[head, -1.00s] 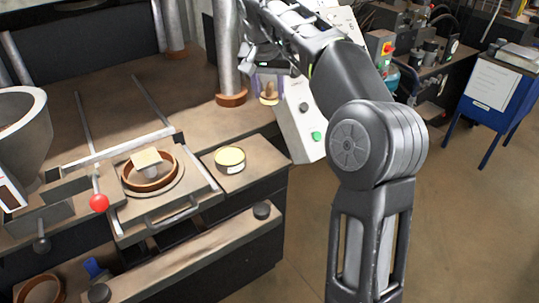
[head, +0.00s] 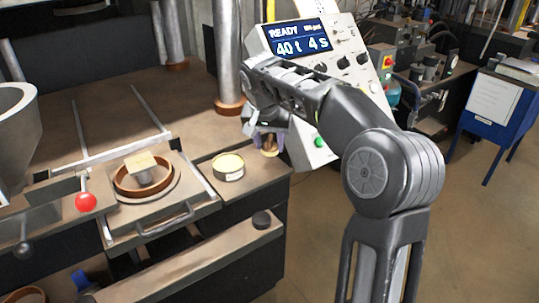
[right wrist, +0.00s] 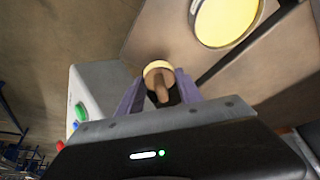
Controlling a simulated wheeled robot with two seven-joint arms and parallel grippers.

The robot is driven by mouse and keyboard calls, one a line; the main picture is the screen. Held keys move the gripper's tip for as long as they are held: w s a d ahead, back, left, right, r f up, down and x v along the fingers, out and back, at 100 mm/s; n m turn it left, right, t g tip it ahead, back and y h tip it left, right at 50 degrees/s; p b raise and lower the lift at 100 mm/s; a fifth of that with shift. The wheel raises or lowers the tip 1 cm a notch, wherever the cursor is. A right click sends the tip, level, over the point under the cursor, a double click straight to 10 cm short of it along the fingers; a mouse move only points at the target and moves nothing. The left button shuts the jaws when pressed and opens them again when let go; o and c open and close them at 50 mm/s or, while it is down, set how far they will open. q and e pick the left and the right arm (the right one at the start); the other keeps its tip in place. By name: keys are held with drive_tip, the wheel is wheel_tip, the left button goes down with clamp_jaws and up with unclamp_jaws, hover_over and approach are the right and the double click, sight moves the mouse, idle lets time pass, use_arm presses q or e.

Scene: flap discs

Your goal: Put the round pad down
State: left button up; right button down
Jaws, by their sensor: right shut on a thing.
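My right gripper (head: 269,141) is shut on the round pad (head: 269,149), a small tan piece with a brown handle. In the right wrist view the pad (right wrist: 157,67) and its handle sit between the purple fingers. The gripper hangs over the right part of the side bench, to the right of a round tin with a pale yellow top (head: 228,164). I cannot tell whether the pad touches the bench top. The tin's yellow top also shows in the right wrist view (right wrist: 226,17). My left gripper is not in view.
The press control panel (head: 318,148) stands close to the right of the gripper. A brown ring mould (head: 146,190) with a tan block (head: 140,162) sits left of the tin. A steel column (head: 228,60) rises behind. Bench top (head: 252,180) is clear in front of the pad.

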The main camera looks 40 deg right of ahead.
sight(269, 149)
drive_tip(key=shift+f, duration=1.95)
drive_tip(key=shift+f, duration=0.2)
drive_tip(key=c, duration=0.8)
unclamp_jaws()
drive_tip(key=shift+r, duration=0.15)
drive_tip(key=shift+r, duration=0.2)
drive_tip(key=v, duration=1.2)
drive_tip(key=shift+b, duration=0.3)
